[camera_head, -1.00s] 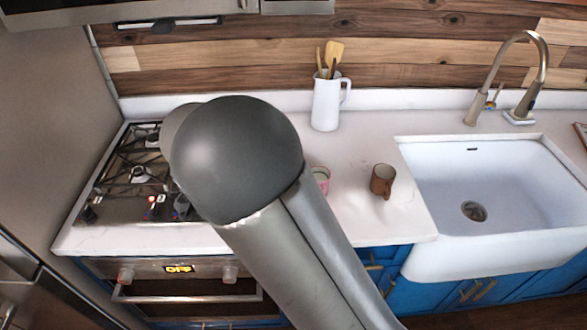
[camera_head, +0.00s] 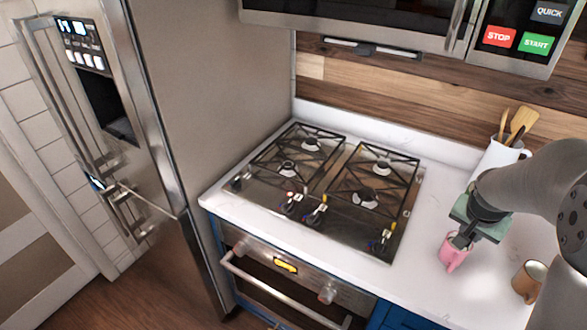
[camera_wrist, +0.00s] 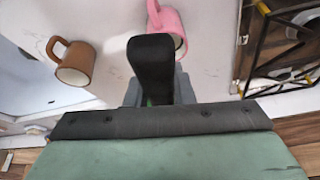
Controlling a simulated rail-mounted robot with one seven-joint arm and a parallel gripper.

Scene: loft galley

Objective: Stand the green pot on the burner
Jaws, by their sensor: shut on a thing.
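No green pot can be made out in either view. My gripper (camera_head: 462,240) reaches down over the counter, its green hand above and grey fingers below. The fingers are shut at the pink mug (camera_head: 453,258), which looks upright at counter height. In the wrist view a dark finger (camera_wrist: 152,65) covers part of the pink mug (camera_wrist: 172,22), hiding the grip itself. The burners are on the black gas cooktop (camera_head: 345,215), left of my gripper. Their grates look bare.
A brown mug (camera_head: 527,283) stands on the counter right of the pink one; it also shows in the wrist view (camera_wrist: 75,65). A white pitcher (camera_head: 492,160) with wooden utensils stands behind my arm. A tall fridge (camera_head: 205,100) borders the cooktop's left, and a microwave (camera_head: 380,25) hangs above.

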